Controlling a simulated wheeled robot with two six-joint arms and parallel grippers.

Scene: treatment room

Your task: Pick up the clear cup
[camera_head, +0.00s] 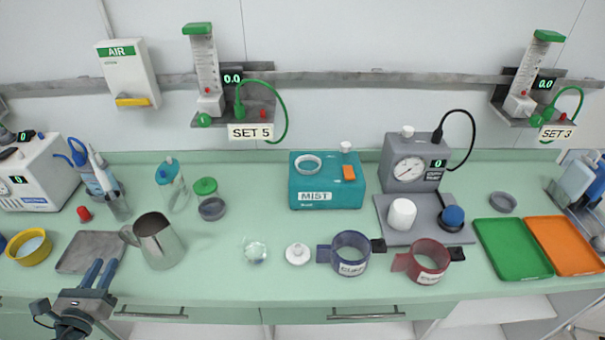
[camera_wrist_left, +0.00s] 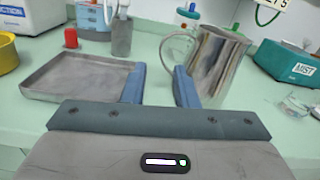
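The clear cup (camera_head: 255,252) is a small transparent vessel on the green counter, between the metal jug and a white round lid-like piece. Its edge also shows at the right side of the left wrist view (camera_wrist_left: 297,104). My left gripper (camera_head: 102,265) is at the counter's front edge, well to the left of the cup. In the left wrist view (camera_wrist_left: 160,82) its two blue fingers stand apart with nothing between them. My right gripper is not in view.
A metal jug (camera_head: 160,245) stands between my left gripper and the cup; a grey tray (camera_head: 75,256) lies left of the jug. The white lid-like piece (camera_head: 298,254), a blue ring holder (camera_head: 350,268) and a red one (camera_head: 428,276) are right of the cup.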

